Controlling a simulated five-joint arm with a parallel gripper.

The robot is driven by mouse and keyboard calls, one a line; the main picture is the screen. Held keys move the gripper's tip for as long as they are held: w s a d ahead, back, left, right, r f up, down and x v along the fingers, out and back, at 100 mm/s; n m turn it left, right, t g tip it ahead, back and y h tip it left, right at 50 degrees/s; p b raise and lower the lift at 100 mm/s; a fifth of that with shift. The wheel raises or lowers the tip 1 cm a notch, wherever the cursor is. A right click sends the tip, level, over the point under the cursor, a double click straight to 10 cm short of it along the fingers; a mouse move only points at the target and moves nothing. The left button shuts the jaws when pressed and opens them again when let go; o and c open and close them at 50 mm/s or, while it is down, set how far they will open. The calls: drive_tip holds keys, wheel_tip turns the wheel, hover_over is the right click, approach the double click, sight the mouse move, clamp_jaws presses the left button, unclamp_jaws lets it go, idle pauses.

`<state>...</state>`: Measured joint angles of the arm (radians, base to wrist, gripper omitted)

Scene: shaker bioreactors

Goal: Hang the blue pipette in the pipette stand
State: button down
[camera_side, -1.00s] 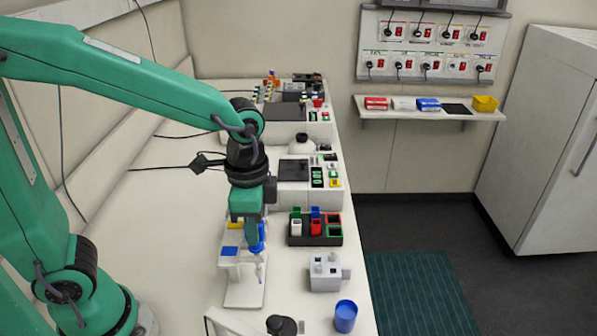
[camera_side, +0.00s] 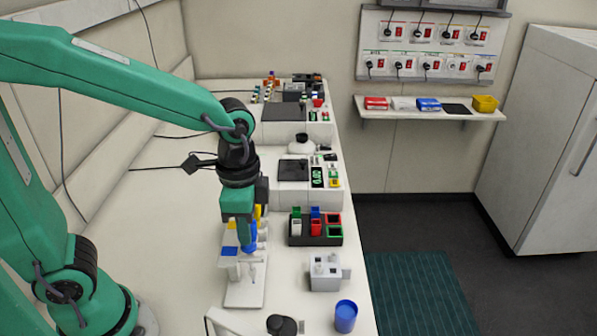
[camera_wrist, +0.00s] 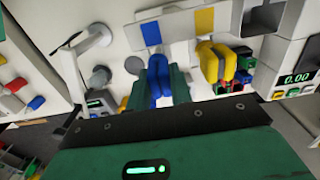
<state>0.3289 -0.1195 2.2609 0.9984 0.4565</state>
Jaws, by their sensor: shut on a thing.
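My gripper (camera_side: 243,234) is shut on the blue pipette (camera_side: 249,243), just above the white pipette stand (camera_side: 246,294). In the wrist view, the blue pipette (camera_wrist: 158,74) sits between my two green fingers, in line with the stand's blue label (camera_wrist: 151,33). A yellow pipette (camera_wrist: 229,65) is at the stand to the right, near the yellow label (camera_wrist: 205,20). In the side view, my gripper partly hides the stand's top. I cannot tell whether the blue pipette touches the stand.
A dark rack with coloured blocks (camera_side: 295,240) stands right of the stand. A grey block (camera_side: 324,272) and a blue cup (camera_side: 345,316) stand near the bench's right edge. The bench left of the stand (camera_side: 180,230) is clear.

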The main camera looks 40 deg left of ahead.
drive_tip(key=shift+f, duration=0.45)
idle(0.6)
drive_tip(key=c, duration=1.2)
unclamp_jaws()
drive_tip(key=shift+o, duration=0.2)
drive_tip(key=shift+r, duration=0.15)
drive_tip(key=shift+r, duration=3.35)
